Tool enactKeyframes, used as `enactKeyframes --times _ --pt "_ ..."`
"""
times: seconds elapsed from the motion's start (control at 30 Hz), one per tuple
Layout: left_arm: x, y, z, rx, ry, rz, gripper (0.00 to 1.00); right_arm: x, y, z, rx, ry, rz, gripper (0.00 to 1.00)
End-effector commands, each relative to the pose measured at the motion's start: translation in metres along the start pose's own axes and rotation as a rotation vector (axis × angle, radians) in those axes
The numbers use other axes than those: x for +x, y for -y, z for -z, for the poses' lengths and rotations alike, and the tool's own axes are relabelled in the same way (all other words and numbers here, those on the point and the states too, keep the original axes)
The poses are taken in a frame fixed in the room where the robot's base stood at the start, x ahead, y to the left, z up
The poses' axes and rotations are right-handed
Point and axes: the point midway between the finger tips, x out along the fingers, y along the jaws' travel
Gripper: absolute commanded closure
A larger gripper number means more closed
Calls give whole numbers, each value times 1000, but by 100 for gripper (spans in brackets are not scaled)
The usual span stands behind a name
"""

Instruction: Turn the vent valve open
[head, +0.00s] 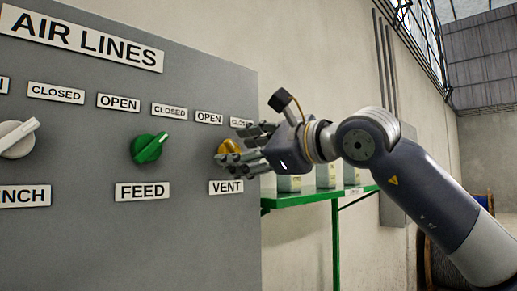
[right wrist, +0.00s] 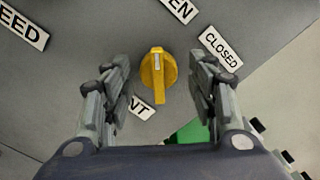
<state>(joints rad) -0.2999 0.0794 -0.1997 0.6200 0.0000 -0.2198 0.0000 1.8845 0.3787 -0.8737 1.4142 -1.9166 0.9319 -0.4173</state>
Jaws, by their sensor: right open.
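The vent valve is a yellow knob (head: 227,147) on the grey panel, above the VENT label (head: 226,187). In the head view my right gripper (head: 243,146) covers part of it. My right gripper (right wrist: 160,66) is open, one finger on each side of the knob, with visible gaps. My left gripper is not in view.
A green FEED knob (head: 149,148) is left of the vent knob, its bar tilted up right. A white knob (head: 17,138) is farther left. A green shelf (head: 320,196) with small boxes stands right of the panel, behind my right arm.

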Motion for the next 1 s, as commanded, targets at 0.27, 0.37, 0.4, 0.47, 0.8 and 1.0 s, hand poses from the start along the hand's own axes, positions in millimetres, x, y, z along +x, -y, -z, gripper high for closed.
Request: enactKeyframes --times 0.27,0.37,0.4,0.47,0.8,1.0 --pt "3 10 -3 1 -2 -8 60 -25 1 0 0 1 1 47" --pt "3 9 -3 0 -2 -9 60 -47 2 1 -1 0 4 47" --pt "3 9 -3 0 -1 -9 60 -56 2 1 0 0 4 47" --pt "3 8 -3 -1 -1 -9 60 -70 2 1 -1 0 3 47" --pt "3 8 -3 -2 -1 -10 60 -118 2 1 -1 0 2 47" --pt "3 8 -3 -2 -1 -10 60 -122 1 0 -1 0 1 47"
